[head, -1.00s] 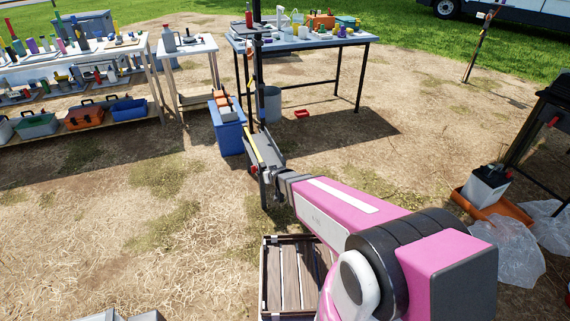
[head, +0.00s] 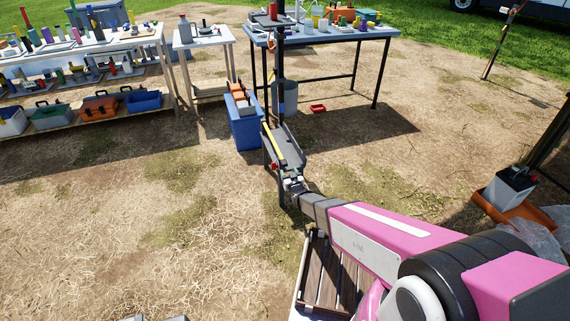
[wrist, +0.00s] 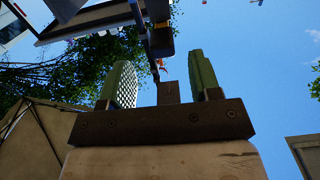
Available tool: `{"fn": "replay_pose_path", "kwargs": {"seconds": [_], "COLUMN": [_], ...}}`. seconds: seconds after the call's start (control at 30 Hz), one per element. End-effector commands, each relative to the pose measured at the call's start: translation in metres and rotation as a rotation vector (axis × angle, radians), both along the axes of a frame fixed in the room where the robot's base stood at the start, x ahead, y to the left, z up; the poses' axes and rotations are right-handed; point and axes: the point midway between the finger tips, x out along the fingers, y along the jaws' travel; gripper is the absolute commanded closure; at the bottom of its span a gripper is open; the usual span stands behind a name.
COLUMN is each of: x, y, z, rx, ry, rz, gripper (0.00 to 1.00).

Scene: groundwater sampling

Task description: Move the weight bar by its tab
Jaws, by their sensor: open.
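My gripper (head: 292,184) is at the end of my arm, beside a dark upright post (head: 281,90). In the wrist view its two green fingers (wrist: 159,60) stand apart with nothing clearly held between them. A grey tray-like panel (head: 290,148) sits on the post just beyond the gripper, with a yellow strip (head: 273,143) along its left side. A small red part (head: 275,166) shows near the gripper. In the wrist view a dark post and a small orange piece (wrist: 163,66) show behind the finger gap. I cannot single out the weight bar or its tab.
A blue bin (head: 244,130) and a grey bucket (head: 287,98) stand behind the post. A blue-topped table (head: 345,34) and white shelves (head: 90,50) stand at the back. A slatted crate (head: 325,285) lies beneath my arm. Straw ground at left is open.

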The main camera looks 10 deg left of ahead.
Motion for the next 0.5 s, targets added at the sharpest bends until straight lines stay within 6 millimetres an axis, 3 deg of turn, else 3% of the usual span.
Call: {"fn": "replay_pose_path", "kwargs": {"seconds": [0.3,0.5], "x": [0.051,0.068], "y": [0.031,0.042], "z": [-0.002,-0.001], "rx": [-0.001,-0.001], "ry": [0.001,0.001], "rz": [0.000,0.000], "gripper": [0.43,0.43]}}
